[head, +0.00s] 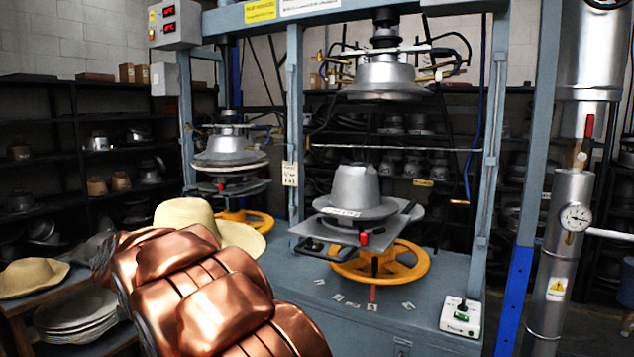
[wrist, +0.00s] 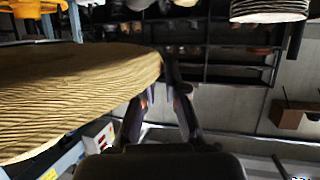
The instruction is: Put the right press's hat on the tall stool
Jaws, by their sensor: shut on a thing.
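A straw-coloured hat (head: 190,214) with a wide brim shows in the head view, in front of the press frame and partly behind my copper arm. In the wrist view the hat's brim (wrist: 75,95) fills the left side, with its edge reaching my gripper (wrist: 160,78). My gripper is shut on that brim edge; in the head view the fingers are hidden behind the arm. The right press's lower metal form (head: 356,187) is bare, below its raised upper die (head: 383,75). I cannot make out a tall stool for sure in either view.
A low table at the left holds another straw hat (head: 30,277) and a stack of pale discs (head: 76,308). The left press (head: 230,150) stands behind the held hat. A brown block (wrist: 293,117) shows in the wrist view.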

